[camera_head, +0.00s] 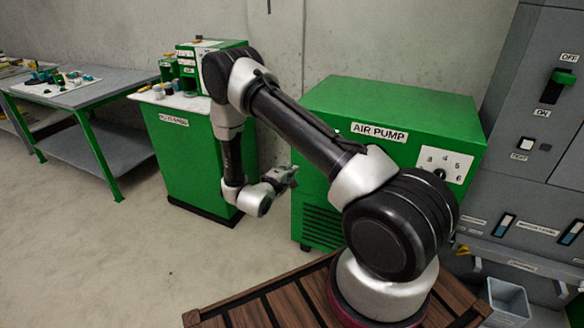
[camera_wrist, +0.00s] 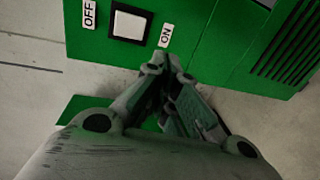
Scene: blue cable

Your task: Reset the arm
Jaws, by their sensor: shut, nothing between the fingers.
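My gripper (camera_head: 286,177) is at the end of my arm, in front of the gap between the green cabinet and the green air pump box. In the wrist view my gripper (camera_wrist: 166,68) has its fingers together, with nothing between them. My arm reaches up from its base, bends at the elbow and hangs down on the left. No blue cable can be made out in either view.
The air pump (camera_head: 400,100) has a dial and vents. The green cabinet (camera_head: 195,155) stands left of it. A white switch (camera_wrist: 130,25) marked OFF and ON is close beyond my fingertips. A grey panel (camera_head: 545,130) stands right; a workbench (camera_head: 90,95) stands left.

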